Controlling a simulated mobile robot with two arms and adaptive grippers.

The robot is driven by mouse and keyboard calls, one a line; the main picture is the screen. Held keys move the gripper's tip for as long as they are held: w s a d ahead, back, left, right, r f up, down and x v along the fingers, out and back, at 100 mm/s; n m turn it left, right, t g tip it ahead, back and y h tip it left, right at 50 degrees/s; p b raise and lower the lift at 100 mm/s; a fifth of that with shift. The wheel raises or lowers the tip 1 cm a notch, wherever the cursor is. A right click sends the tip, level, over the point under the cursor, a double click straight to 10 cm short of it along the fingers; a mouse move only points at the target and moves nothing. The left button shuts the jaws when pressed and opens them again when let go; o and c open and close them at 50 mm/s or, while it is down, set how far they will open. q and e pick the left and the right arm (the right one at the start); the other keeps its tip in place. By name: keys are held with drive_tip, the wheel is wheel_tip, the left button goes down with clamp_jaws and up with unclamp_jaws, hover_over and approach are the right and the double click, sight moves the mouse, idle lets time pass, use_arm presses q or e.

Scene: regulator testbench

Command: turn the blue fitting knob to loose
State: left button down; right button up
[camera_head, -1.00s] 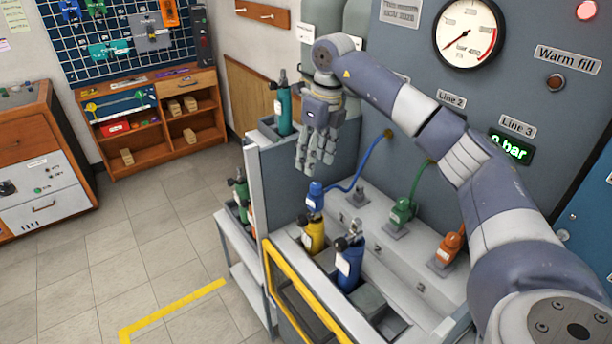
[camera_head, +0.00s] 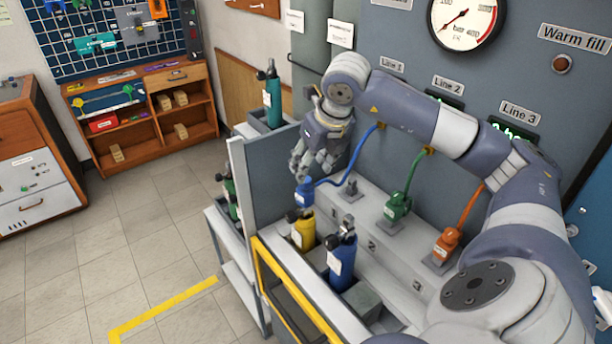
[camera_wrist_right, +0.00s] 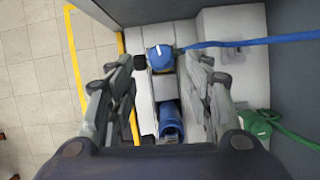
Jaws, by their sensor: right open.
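The blue fitting (camera_head: 304,192) sits on top of the yellow cylinder (camera_head: 303,232), with a blue hose (camera_head: 352,165) running from it to the panel. My right gripper (camera_head: 308,172) is just above the fitting, pointing down. In the right wrist view the right gripper (camera_wrist_right: 160,66) is open, its fingers apart to the left and right of the blue fitting (camera_wrist_right: 160,58), which shows a white mark on top. Contact cannot be told. My left gripper is not in view.
A blue cylinder (camera_head: 341,262) stands beside the yellow one in the bench. A green fitting (camera_head: 397,207) and an orange fitting (camera_head: 446,243) sit on the ledge to the right. A grey partition (camera_head: 268,180) rises left of the gripper. A pressure gauge (camera_head: 467,20) is above.

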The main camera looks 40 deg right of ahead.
sight(307, 181)
drive_tip(key=p+x, duration=0.1)
drive_tip(key=x, duration=0.5)
drive_tip(key=c, duration=1.1)
